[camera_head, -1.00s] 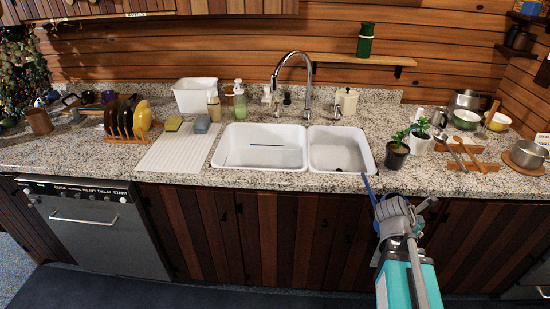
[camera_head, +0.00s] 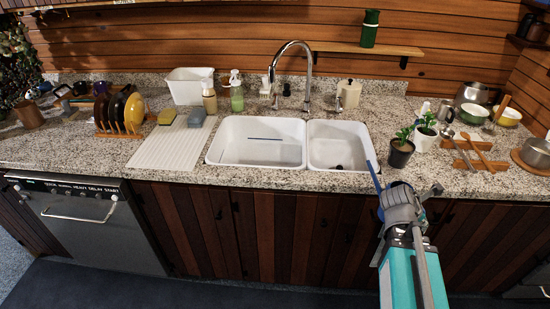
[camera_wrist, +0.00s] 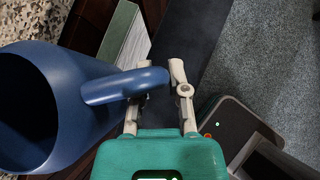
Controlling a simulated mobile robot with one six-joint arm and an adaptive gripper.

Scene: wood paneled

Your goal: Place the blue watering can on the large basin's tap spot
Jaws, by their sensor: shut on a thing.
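My gripper (camera_wrist: 160,84) is shut on the handle of the blue watering can (camera_wrist: 78,110). In the wrist view the can's wide round body fills the left side, its opening dark inside. In the head view only a thin blue part of the can (camera_head: 373,174) shows past my gripper (camera_head: 388,196), in front of the counter's edge by the small basin; the rest is hidden. The large basin (camera_head: 250,155) is the left of two white sinks, left of my gripper. The chrome tap (camera_head: 309,72) stands behind the sinks, its arched end over the large basin's back.
The small basin (camera_head: 330,160) adjoins the large one. Potted plants (camera_head: 400,153) stand right of it, near my gripper. A ribbed drainboard (camera_head: 165,148), sponges and bottles stand left. A dark stick (camera_head: 265,139) shows at the large basin. The front counter edge lies ahead.

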